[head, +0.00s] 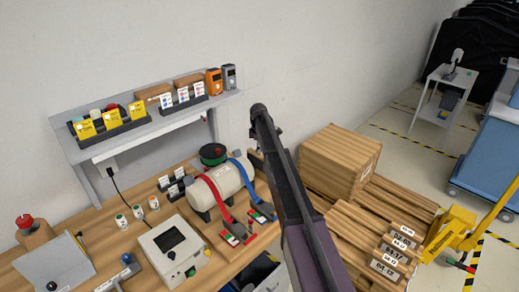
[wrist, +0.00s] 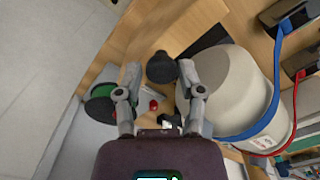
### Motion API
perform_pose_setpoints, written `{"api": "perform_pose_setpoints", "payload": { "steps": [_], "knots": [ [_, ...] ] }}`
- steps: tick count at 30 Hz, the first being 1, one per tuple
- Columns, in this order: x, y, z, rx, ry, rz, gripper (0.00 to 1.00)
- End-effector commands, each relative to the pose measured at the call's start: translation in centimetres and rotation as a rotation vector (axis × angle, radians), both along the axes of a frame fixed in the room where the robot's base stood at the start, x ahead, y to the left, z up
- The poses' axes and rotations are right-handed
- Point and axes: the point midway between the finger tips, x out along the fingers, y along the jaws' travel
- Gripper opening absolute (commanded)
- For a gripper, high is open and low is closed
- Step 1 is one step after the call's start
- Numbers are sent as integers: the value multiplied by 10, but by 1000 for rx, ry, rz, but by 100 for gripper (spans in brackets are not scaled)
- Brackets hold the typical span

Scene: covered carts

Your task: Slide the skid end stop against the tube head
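My gripper (wrist: 158,73) is open. A dark round knob (wrist: 161,68) shows between its fingertips, with a gap to the left finger; I cannot tell whether the right finger touches it. The knob seems to belong to the end stop, whose body is unclear. The head view shows a wooden upright (head: 256,161) near the tube's right end; my arm hides the gripper there.
A green-topped spool (head: 213,153) stands behind the tube; it also shows in the wrist view (wrist: 100,106). A grey control box (head: 173,245) stands in front at the left. A shelf (head: 150,124) with bins hangs above. Wooden crates (head: 338,163) stand right of the bench.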

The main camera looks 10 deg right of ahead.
Motion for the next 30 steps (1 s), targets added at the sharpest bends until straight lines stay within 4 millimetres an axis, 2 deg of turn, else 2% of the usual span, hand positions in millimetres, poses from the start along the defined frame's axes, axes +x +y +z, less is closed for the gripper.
{"api": "perform_pose_setpoints", "payload": {
  "steps": [1,3,9,16,24,25,27,28,30],
  "knots": [
    [0,0,0,0,0,0,20],
    [0,0,0,0,0,0,0],
    [-2,2,0,0,-1,0,0],
    [-18,23,0,0,-1,1,0],
    [-17,24,0,1,-1,0,0],
    [-17,24,0,1,-1,0,48],
    [-17,24,0,1,-1,0,69],
    [-17,24,0,1,-1,0,73],
    [-17,23,0,0,0,-1,73]
  ]
}}
